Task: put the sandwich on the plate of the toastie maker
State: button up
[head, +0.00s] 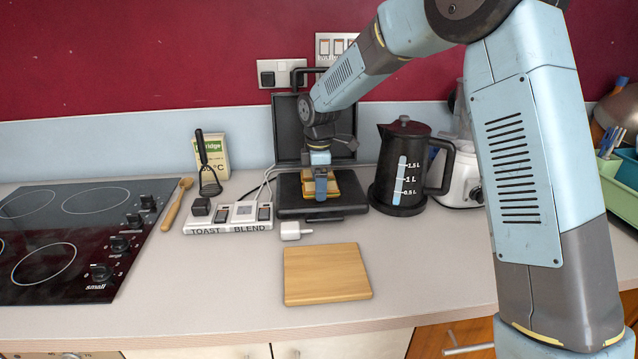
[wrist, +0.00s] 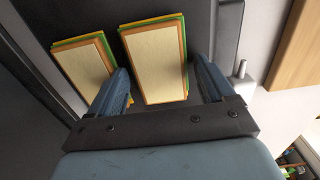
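The black toastie maker (head: 293,196) stands open against the wall, its lid (head: 287,125) raised. In the wrist view, two flat sandwiches lie side by side on its dark plate (wrist: 205,25): a left sandwich (wrist: 82,65) and a right sandwich (wrist: 155,60). Each has a pale top with orange and green edges. In the head view, part of a sandwich (head: 347,188) shows beside my gripper (head: 321,194). My gripper is open just over the plate, its fingers on either side of the right sandwich (wrist: 161,68), with a gap at the right finger.
A bare wooden board (head: 327,274) lies in front. A black kettle (head: 403,170) stands close to the right of the toastie maker. The front right worktop is clear.

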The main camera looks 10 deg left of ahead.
jog(key=shift+o, duration=0.2)
notch_tip(320, 180, up, 14)
jog(key=shift+f, duration=0.15)
dwell(0.5)
grip_shut()
dwell(1.0)
dwell(0.5)
